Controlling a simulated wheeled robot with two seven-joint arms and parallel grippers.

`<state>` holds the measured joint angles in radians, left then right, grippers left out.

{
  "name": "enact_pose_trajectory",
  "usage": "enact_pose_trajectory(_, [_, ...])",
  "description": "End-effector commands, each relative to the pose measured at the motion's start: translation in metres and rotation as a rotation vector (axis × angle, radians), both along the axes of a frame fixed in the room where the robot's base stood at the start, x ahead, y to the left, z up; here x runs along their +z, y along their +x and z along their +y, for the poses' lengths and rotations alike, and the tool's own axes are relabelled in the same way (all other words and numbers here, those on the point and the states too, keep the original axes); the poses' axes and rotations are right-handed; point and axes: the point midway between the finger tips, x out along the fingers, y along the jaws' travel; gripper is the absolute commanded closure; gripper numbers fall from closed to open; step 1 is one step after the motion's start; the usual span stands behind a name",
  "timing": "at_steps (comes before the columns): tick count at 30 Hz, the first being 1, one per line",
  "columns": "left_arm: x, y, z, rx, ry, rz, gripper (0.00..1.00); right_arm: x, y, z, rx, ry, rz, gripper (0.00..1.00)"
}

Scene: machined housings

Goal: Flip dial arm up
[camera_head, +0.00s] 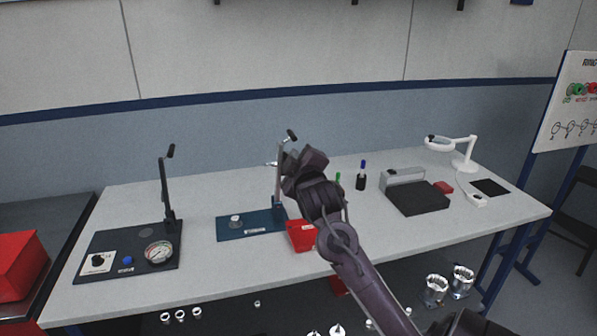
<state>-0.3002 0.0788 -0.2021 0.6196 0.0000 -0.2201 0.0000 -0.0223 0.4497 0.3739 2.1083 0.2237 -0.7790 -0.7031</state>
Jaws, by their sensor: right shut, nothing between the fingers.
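The blue fixture (252,224) stands in the middle of the white table, with a small metal knob-like part on its plate. Its grey upright arm (279,185) rises at the plate's right end and has a black-tipped handle (291,136) at the top. My right gripper (290,164) is shut and empty, at the upper part of this upright; I cannot tell whether it touches. My dark wrist hides part of the fixture's right side. A second, black fixture (128,251) at the left has a round gauge (159,252) and an upright lever (166,188). My left gripper is out of view.
A red bin (302,237) sits right of the blue fixture, partly behind my arm. A dark block with a grey handle (417,199) and a white magnifier lamp (463,152) stand at the right. Metal parts (436,290) lie below the table.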

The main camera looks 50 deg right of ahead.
Motion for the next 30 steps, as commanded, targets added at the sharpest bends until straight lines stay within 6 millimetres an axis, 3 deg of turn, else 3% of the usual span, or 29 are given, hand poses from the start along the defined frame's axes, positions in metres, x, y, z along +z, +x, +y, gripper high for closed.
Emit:
enact_pose_trajectory(3, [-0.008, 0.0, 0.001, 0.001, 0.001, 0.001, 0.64, -0.001, -0.014, 0.01, 0.001, 0.001, -0.001, 1.0])
enact_pose_trajectory(9, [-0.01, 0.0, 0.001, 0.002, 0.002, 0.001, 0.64, 0.001, -0.024, 0.017, 0.001, 0.0, 0.0, 1.0])
enact_pose_trajectory(26, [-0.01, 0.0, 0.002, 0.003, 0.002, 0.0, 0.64, 0.001, -0.025, 0.017, 0.0, 0.001, -0.001, 1.0])
enact_pose_trajectory(30, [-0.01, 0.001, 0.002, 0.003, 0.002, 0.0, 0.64, -0.012, -0.024, 0.025, 0.013, 0.031, 0.024, 1.0])
